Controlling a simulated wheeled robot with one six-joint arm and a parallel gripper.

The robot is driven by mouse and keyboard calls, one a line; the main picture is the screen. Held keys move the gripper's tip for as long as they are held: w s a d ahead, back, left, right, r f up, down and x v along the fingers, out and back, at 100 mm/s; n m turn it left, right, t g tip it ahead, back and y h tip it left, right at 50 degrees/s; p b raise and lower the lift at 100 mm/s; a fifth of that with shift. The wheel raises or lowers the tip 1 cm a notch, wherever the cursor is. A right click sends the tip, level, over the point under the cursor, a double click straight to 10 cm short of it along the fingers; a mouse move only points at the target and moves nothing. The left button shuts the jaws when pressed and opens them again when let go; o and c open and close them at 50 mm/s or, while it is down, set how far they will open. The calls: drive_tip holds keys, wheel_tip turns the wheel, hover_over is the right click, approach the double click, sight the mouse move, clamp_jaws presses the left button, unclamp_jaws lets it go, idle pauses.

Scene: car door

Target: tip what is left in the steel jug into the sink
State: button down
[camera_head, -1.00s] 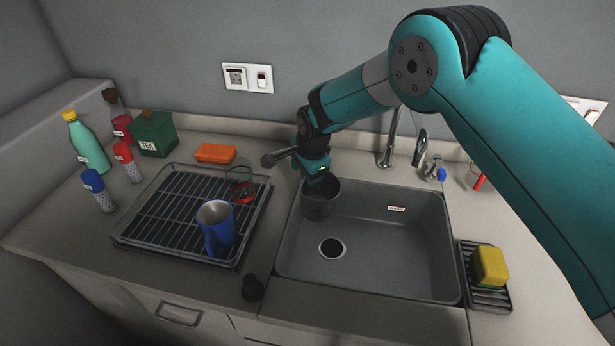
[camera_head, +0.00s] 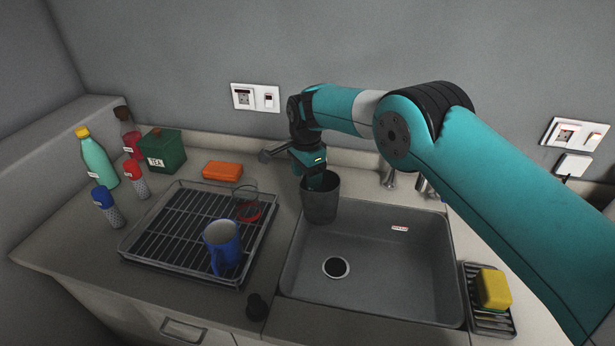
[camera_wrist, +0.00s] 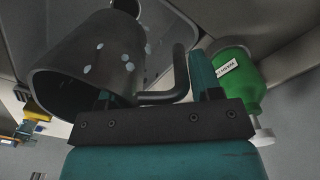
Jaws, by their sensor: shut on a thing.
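The dark grey steel jug (camera_head: 321,208) is near the back left corner of the sink (camera_head: 390,262), above its rim in the head view and roughly upright. My gripper (camera_head: 315,182) is shut on its handle, on the near side of my wrist. In the wrist view the jug (camera_wrist: 88,62) shows its open mouth and pale spots on its wall, and its bent handle runs between the fingers of my gripper (camera_wrist: 158,92). What is inside the jug cannot be made out. The sink's floor is bare around the drain (camera_head: 336,267).
Left of the sink, a drying rack (camera_head: 165,232) holds a blue mug (camera_head: 222,245) and a glass (camera_head: 247,205). Taps (camera_head: 388,181) stand behind, partly hidden by my arm. A yellow sponge (camera_head: 493,288) lies at right. A green bottle (camera_wrist: 230,85) is close in the wrist view.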

drive_tip(key=shift+r, duration=0.15)
drive_tip(key=shift+r+p, duration=1.15)
drive_tip(key=shift+r, duration=1.25)
